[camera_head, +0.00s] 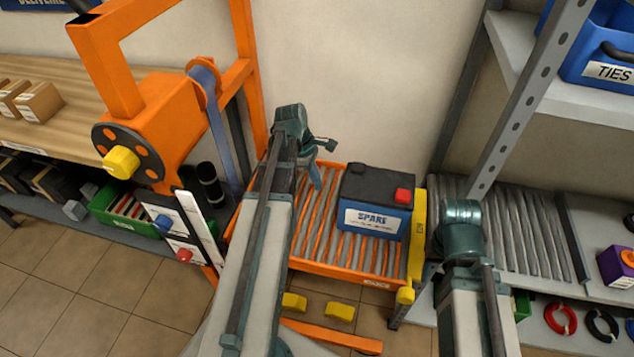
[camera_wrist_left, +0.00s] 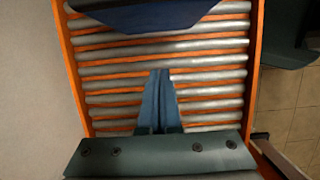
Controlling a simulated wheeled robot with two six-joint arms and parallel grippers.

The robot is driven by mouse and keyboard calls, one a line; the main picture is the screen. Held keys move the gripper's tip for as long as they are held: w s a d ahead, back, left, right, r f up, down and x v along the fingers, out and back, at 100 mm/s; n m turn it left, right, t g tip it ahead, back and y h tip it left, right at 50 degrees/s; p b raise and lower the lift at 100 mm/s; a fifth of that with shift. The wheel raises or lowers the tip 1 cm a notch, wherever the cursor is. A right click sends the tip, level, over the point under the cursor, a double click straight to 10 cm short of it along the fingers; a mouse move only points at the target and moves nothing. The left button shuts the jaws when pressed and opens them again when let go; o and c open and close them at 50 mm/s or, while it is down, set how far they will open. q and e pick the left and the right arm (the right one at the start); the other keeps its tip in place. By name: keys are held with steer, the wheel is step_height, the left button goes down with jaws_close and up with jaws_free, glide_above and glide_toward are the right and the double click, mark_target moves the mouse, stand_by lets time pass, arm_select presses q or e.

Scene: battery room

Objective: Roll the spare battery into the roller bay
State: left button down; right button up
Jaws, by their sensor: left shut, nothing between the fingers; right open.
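The spare battery (camera_head: 376,203), a blue box with a dark top and a red terminal cap, sits upright on the orange roller carriage (camera_head: 342,273), toward its right side. My left gripper (camera_head: 316,180) is shut and empty over the rollers, left of the battery and apart from it. In the left wrist view its fingers (camera_wrist_left: 160,105) are together, and the battery's blue edge (camera_wrist_left: 150,22) shows at the top. The roller bay (camera_head: 515,230) is on the grey shelf to the right. My right gripper is hidden behind its own wrist, in front of the bay.
A yellow bar (camera_head: 419,232) stands at the carriage's right edge, between battery and bay. The orange lift frame with its wheel and yellow knob (camera_head: 121,162) stands at left. A grey rack post (camera_head: 524,97) rises by the bay. A purple box (camera_head: 617,264) is at far right.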

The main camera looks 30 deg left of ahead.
arm_select(q)
steer(key=b+x, duration=0.4)
steer(key=x, duration=0.2)
steer(key=shift+a, duration=0.1)
steer(key=shift+d+f+b, duration=0.15)
steer(key=shift+d+b, duration=0.05)
steer(key=shift+b, duration=0.25)
steer(key=shift+w+d+r+p, duration=0.15)
steer(key=shift+d, duration=0.45)
steer(key=shift+w+d+r+p, duration=0.15)
steer(key=shift+d, duration=0.45)
steer(key=shift+w+d, duration=0.2)
steer(key=shift+d, duration=0.4)
